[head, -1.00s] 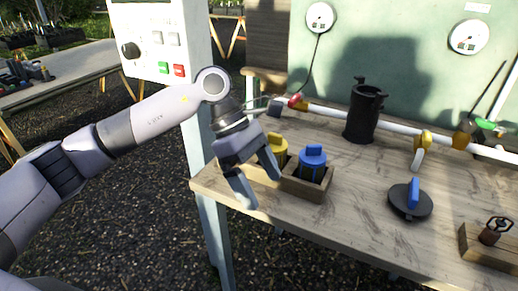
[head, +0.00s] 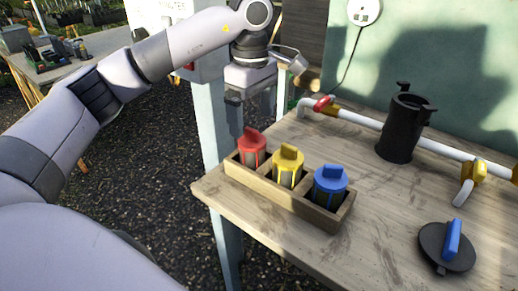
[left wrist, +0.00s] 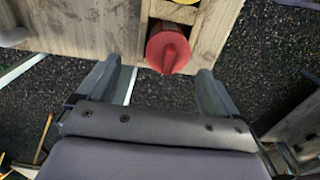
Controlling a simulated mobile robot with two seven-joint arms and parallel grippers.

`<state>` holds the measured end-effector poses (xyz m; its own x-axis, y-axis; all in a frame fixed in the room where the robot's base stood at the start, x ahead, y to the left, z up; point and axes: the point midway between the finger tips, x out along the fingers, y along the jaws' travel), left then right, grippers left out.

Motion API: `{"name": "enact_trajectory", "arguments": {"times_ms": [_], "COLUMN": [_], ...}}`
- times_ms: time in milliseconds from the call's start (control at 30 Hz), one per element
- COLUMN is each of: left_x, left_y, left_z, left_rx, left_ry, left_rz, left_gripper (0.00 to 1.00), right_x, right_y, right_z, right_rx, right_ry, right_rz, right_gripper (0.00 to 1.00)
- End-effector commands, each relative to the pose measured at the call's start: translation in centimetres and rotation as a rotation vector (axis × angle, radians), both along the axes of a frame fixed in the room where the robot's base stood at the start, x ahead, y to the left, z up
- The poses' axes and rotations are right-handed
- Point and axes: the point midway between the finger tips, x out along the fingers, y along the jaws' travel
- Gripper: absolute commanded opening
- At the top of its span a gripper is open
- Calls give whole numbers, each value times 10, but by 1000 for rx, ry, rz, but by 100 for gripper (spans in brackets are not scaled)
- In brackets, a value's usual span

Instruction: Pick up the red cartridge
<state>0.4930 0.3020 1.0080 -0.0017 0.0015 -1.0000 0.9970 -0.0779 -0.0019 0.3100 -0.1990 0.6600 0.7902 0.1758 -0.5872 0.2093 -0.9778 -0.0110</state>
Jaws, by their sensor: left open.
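The red cartridge (head: 252,147) stands upright in the left end compartment of a wooden rack (head: 284,203) near the table's left edge. It has a red cap with a raised grip. In the left wrist view the red cartridge (left wrist: 168,51) lies ahead of and between the two fingers, slightly right of centre. My left gripper (head: 252,122) is open and empty, just above and behind the red cartridge; the fingers also show in the left wrist view (left wrist: 164,84). I cannot tell whether a finger touches the cap. My right gripper is not in view.
A yellow cartridge (head: 289,167) and a blue cartridge (head: 330,184) stand in the same rack. A black canister (head: 402,128) and a white pipe (head: 356,117) are behind. A black lid with a blue handle (head: 447,246) lies at right. The table between is clear.

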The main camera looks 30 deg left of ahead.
Motion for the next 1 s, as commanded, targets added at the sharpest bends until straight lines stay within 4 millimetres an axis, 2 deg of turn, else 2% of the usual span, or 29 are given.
{"name": "enact_trajectory", "arguments": {"times_ms": [200, 400, 533, 733, 767, 900, 933, 1000], "left_x": [-4, -7, -7, -7, -7, -7, -7, -7], "left_y": [-2, -4, -5, -5, -5, -5, -5, -5], "left_z": [-27, -56, -64, -64, -64, -64, -64, -64], "left_rx": [-1, 0, -2, -2, -1, -1, -1, -2], "left_ry": [3, 2, 0, -1, 0, 0, 0, -1], "left_rz": [0, 1, 0, 0, 0, 0, 0, 0], "left_gripper": [94, 94, 94, 94, 87, 42, 33, 33], "right_x": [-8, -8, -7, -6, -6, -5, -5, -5], "right_y": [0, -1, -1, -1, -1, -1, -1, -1], "right_z": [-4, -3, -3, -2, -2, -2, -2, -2], "right_rx": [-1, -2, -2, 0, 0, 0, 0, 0], "right_ry": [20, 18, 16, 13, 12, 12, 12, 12], "right_rz": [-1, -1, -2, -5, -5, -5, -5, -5], "right_gripper": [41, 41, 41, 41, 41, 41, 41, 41]}}
